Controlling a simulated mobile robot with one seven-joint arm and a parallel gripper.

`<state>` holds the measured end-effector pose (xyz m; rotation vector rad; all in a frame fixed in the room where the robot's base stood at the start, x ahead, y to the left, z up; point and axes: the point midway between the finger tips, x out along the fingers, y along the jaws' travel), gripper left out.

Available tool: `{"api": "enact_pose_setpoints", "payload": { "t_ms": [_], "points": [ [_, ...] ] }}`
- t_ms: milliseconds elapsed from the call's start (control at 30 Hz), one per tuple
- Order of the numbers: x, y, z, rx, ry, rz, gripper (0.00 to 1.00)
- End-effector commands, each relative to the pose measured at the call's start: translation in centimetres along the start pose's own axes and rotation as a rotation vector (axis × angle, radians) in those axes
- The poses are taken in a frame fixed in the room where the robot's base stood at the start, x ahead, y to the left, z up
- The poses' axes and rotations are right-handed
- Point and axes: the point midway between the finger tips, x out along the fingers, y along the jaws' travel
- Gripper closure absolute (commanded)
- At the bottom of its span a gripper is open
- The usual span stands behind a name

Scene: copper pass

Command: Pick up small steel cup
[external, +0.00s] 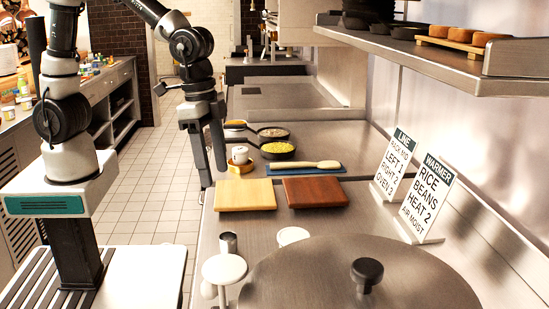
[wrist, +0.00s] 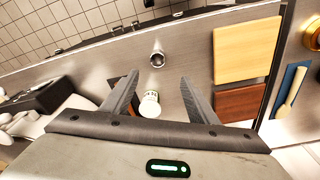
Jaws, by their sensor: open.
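The small steel cup (external: 228,243) stands upright on the steel counter, nearer the camera than the light wooden board. In the wrist view the cup (wrist: 157,59) shows its open round mouth, beyond my fingertips and roughly centred between them. My gripper (external: 213,177) hangs at the counter's left edge in the external view, apart from the cup. In the wrist view my gripper (wrist: 158,79) is open, with nothing held between its fingers.
A white-topped container (wrist: 150,104) stands close to the cup. A light board (external: 244,195) and dark board (external: 315,192) lie beyond. A large lid (external: 310,285) and white round top (external: 224,269) are nearer the camera. Signs (external: 428,195) stand at right.

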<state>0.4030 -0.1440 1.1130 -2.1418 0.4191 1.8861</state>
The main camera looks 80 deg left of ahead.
Motion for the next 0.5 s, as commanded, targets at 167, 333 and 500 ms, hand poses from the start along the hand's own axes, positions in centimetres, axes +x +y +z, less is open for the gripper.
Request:
{"api": "enact_pose_setpoints", "payload": {
  "t_ms": [167,333,500],
  "points": [
    [2.4,0.3,-0.1,0.006,-0.012,0.004,0.46],
    [6.1,0.2,0.0,0.005,-0.012,0.003,0.46],
    [9.7,0.3,0.1,0.006,-0.013,0.004,0.46]
  ]
}}
